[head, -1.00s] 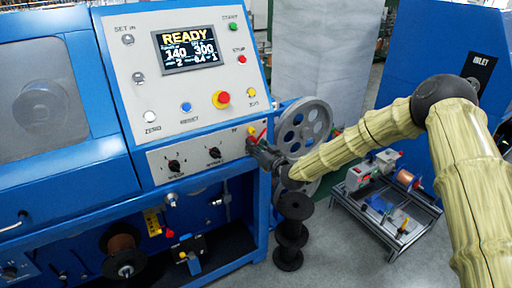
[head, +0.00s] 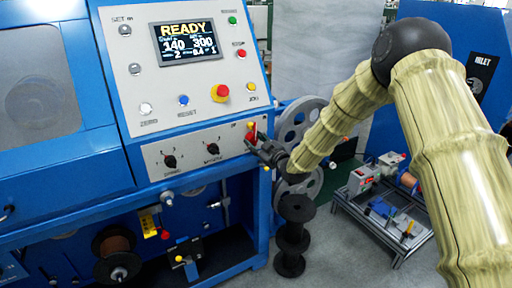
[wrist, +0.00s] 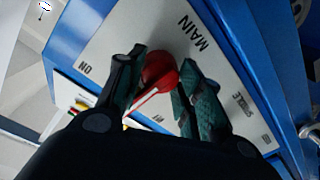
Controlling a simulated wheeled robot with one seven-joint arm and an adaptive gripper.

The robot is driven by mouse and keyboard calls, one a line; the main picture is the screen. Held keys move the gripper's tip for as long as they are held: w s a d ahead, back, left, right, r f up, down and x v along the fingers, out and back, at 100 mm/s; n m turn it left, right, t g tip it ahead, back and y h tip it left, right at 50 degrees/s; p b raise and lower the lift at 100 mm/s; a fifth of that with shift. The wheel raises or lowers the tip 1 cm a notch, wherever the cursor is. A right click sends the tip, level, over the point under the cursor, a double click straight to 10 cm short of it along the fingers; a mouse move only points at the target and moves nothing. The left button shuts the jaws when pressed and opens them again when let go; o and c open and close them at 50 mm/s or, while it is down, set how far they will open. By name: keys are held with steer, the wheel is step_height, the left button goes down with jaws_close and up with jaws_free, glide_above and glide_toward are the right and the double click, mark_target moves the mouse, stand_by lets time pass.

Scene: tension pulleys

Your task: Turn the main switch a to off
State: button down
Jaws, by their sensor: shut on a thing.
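The main switch has a red handle with a white line (wrist: 158,72), on a grey panel lettered "MAIN" in the wrist view. In the head view the red handle (head: 252,130) is at the right end of the machine's lower control strip. My gripper (wrist: 158,88) is shut on the handle, with one dark finger on each side. It also shows in the head view (head: 254,141), reaching in from the right. The handle's white line slants down and left in the wrist view. An "ON" label (wrist: 85,68) is to its left. The gripper hides part of the panel.
The sloped panel above carries a lit "READY" screen (head: 188,43) and several buttons, including a red emergency knob (head: 220,93). Black knobs (head: 169,161) are left of the switch. Grey wheels (head: 300,128) and black spools (head: 293,235) stand close by my gripper.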

steer(key=shift+n+b, duration=0.3)
steer(key=shift+n, duration=0.2)
steer(key=c, duration=0.9)
jaws_free()
steer(key=shift+c, duration=0.2)
steer(key=v, duration=1.2)
